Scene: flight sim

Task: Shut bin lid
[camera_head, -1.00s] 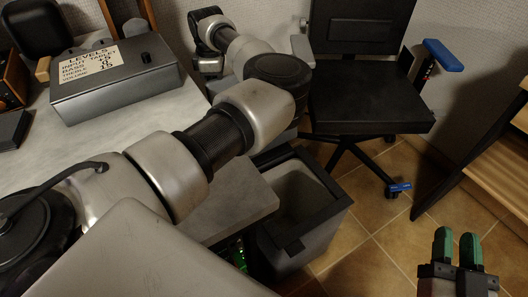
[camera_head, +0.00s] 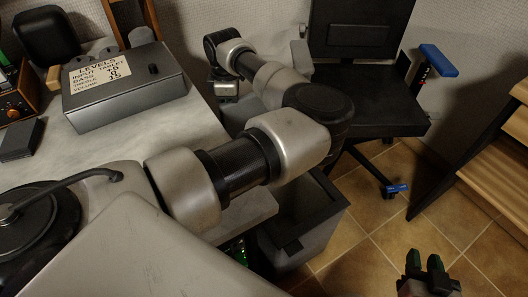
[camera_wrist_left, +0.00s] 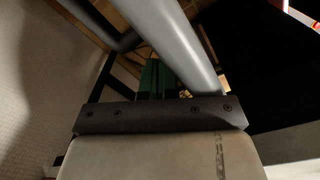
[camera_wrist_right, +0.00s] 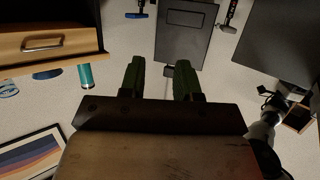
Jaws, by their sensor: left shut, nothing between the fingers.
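The bin (camera_head: 305,225) is a grey box with a black rim, on the tiled floor beside the desk. Its top is open in the head view, and my left arm covers its upper left part. I cannot make out the lid clearly. My left arm reaches across above the bin and bends back toward the wall; its fingertips are not clear in the head view. In the left wrist view my left gripper (camera_wrist_left: 153,78) is shut and empty, close by a grey bar. My right gripper (camera_head: 425,262) is open and empty, low at the right; it shows in its wrist view (camera_wrist_right: 158,80).
The desk (camera_head: 205,115) holds a grey levels box (camera_head: 125,90) near the left arm. A black office chair (camera_head: 365,100) stands behind the bin. A wooden shelf unit (camera_head: 495,150) is at the right.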

